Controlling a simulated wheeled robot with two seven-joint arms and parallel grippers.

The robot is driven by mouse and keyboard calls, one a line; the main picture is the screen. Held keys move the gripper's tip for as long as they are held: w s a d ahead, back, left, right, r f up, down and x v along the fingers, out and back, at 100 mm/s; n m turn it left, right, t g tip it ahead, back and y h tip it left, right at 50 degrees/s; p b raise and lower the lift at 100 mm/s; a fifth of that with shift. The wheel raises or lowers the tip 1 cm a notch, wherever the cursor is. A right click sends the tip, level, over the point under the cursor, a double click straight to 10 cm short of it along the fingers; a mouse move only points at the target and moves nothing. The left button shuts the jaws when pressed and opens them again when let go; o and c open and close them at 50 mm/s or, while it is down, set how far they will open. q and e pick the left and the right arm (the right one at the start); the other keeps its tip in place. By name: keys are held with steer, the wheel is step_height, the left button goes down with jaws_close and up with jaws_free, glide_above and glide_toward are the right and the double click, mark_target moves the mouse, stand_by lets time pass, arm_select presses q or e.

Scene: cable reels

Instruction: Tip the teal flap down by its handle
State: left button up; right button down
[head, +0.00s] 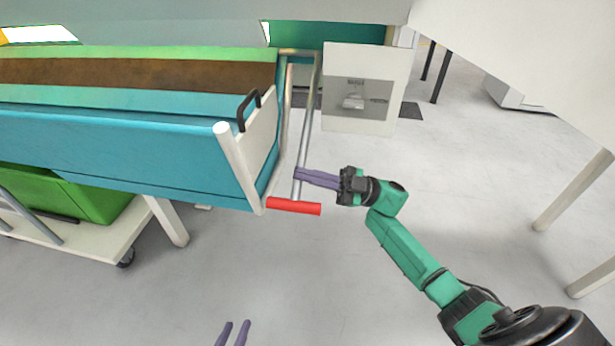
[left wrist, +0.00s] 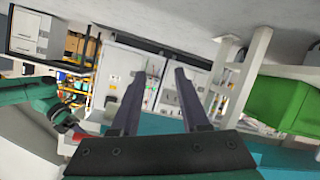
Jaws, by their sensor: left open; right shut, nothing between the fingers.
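A long teal panel (head: 100,150) runs along the front side of a bench with a brown top strip. A black handle (head: 249,108) sits on the bench's white end plate. A metal bar frame with a red grip (head: 293,206) hangs at that end. I cannot tell for sure which handle belongs to the teal flap. My right gripper (head: 299,175) is shut and empty, its fingertips overlapping the metal bar above the red grip; contact is unclear. My left gripper (head: 237,323) is open and empty at the bottom edge, apart from the bench; its fingers (left wrist: 158,72) also show in the left wrist view.
A green bin (head: 85,195) sits on a wheeled white trolley (head: 90,240) under the bench. A white box (head: 358,110) stands behind the metal frame. White table legs (head: 570,205) are at the right. The floor between is clear.

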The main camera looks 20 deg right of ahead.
arm_select(q)
step_height(320, 180, down, 2)
steer(key=shift+w+f+b, duration=0.1)
steer(key=shift+b, duration=0.6)
arm_select(e)
steer(key=shift+w+d+f+n, duration=0.2)
steer(key=shift+w+f+n, duration=0.15)
steer(key=shift+f, duration=0.3)
arm_select(q)
steer(key=w+r+t, duration=0.2)
steer(key=w+r, duration=0.2)
steer(key=r, duration=0.1)
steer(key=shift+w+r, duration=0.15)
steer(key=shift+w, duration=0.2)
arm_select(e)
steer(key=shift+f, duration=0.3)
steer(key=shift+r, duration=0.1)
